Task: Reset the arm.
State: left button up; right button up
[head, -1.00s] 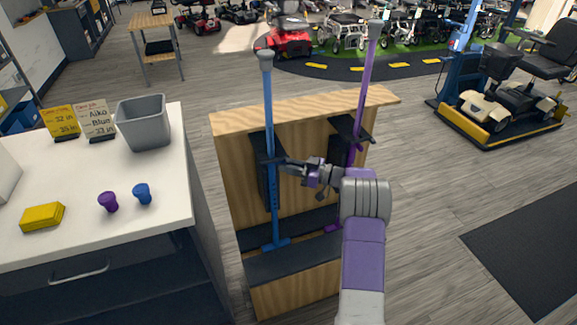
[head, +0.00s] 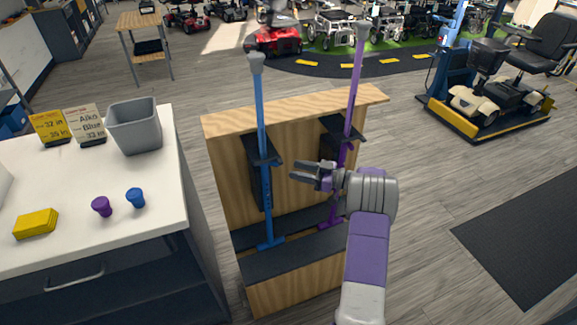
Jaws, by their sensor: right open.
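My right arm comes in from the bottom right of the head view. My right gripper (head: 300,172) is open and empty, in front of the wooden stand (head: 222,160). Its fingers point left, between a blue cane-like pole (head: 264,150) and a purple one (head: 350,105). Both poles stand upright in the stand, in dark holders. The fingertips look apart from the blue pole. The gripper's wrist hides a little of the space beside the purple pole. My left gripper is not in view.
A white-topped counter (head: 90,190) stands at left. It bears a grey bin (head: 135,127), two sign cards, a yellow block (head: 36,224), a purple knob (head: 102,207) and a blue knob (head: 135,198). A scooter on a yellow-edged platform (head: 485,125) stands at right. Floor between is open.

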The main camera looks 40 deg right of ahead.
jog(key=shift+s+d, duration=0.25)
jog(key=shift+s, duration=0.15)
